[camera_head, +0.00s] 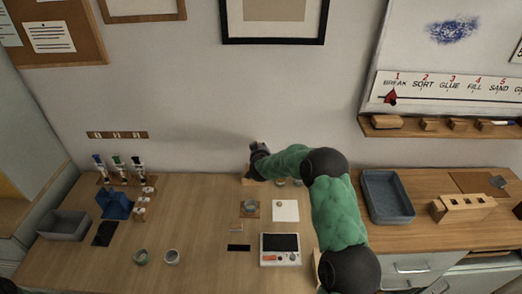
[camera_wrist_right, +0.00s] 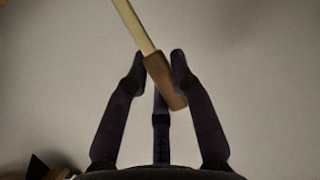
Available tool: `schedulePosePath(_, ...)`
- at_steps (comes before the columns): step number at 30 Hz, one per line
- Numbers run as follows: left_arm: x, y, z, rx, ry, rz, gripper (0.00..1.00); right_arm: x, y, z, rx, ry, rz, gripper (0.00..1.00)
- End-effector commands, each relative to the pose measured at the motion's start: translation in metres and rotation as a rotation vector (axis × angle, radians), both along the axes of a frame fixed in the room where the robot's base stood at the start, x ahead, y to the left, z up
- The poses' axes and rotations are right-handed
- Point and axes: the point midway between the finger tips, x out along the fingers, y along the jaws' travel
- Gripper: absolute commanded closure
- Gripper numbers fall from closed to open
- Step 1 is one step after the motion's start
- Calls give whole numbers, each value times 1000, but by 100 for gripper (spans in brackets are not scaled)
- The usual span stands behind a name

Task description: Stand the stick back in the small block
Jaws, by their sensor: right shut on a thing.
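The stick (camera_wrist_right: 135,27) is pale wood with a thicker brown end. In the right wrist view my right gripper (camera_wrist_right: 160,66) is shut on the brown end. The stick is tilted, its pale part running up and left out of view. In the head view my right gripper (camera_head: 257,150) is at the back of the table, in front of the wall; the stick cannot be made out there. A small wooden piece (camera_head: 246,181) shows just below the gripper, partly hidden by my arm; I cannot tell whether it is the small block. My left gripper is not in view.
A white square (camera_head: 285,210), a brown mat (camera_head: 249,209) and a white device (camera_head: 281,258) lie in front of my right arm. A grey-blue tray (camera_head: 387,197) and a wooden block with holes (camera_head: 462,207) stand right.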

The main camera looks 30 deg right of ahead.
Motion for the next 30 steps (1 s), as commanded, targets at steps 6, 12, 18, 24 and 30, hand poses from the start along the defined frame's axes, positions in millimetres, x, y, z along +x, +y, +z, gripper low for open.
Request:
schedulePosePath(6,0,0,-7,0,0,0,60,0,0,-8,0,0,0,91)
schedulePosePath(12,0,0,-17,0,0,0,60,0,0,-20,-1,0,0,91)
schedulePosePath(18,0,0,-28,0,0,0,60,0,0,-32,-1,0,0,91)
schedulePosePath(24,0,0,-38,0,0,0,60,0,0,-43,0,0,0,91)
schedulePosePath(30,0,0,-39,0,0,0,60,0,0,-44,-1,-1,0,91)
